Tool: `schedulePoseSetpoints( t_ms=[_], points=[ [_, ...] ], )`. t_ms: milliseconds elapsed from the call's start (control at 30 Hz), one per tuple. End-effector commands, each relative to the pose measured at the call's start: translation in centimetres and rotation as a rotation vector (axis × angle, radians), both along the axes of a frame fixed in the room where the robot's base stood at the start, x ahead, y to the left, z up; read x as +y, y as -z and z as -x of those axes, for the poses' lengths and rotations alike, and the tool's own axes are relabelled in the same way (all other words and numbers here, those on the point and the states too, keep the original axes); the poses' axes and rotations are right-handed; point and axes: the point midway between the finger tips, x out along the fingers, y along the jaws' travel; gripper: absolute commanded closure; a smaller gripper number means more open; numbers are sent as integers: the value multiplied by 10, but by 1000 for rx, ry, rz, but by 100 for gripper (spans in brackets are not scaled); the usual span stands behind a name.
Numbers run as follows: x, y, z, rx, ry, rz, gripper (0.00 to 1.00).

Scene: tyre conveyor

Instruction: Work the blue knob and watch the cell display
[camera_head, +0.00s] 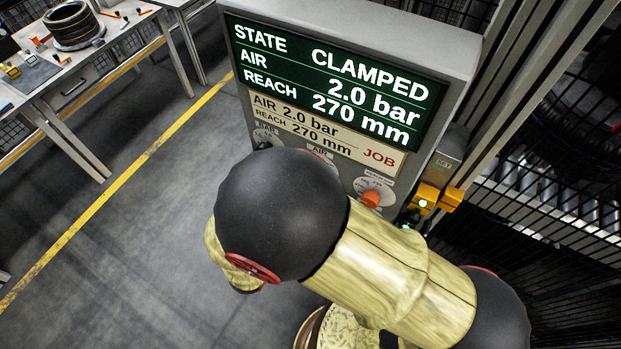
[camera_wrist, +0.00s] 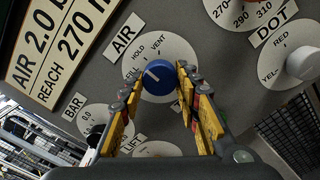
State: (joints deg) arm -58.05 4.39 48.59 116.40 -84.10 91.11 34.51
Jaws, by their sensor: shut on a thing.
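The blue knob (camera_wrist: 158,77) sits on the AIR dial (camera_wrist: 163,50), marked FILL, HOLD and VENT. Its white mark points up and left in the wrist view; I cannot tell whether it meets FILL or HOLD exactly. My gripper (camera_wrist: 160,82) has its yellow fingers on either side of the knob and is shut on it. In the head view my arm hides the knob and gripper. The cell display (camera_head: 335,80) reads STATE CLAMPED, AIR 2.0 bar, REACH 270 mm. The JOB plate (camera_head: 320,130) below reads AIR 2.0 bar, REACH 270 mm.
An orange knob (camera_head: 370,198) sits on the panel's right. A white DOT knob (camera_wrist: 302,63), the BAR gauge (camera_wrist: 95,122) and a LIFT control (camera_wrist: 157,150) surround the AIR dial. Open floor lies left.

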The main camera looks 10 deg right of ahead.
Motion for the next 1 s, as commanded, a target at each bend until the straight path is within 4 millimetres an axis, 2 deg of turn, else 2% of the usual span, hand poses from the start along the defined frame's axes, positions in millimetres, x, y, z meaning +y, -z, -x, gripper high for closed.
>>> schedulePoseSetpoints(
  t_ms=[267, 300, 600, 1000],
  points=[
    [0, 0, 0, 1, 0, 1, 93],
    [0, 0, 0, 1, 0, 1, 66],
    [0, 0, 0, 1, 0, 1, 49],
    [4, 0, 4, 1, -1, 1, 49]
  ],
)
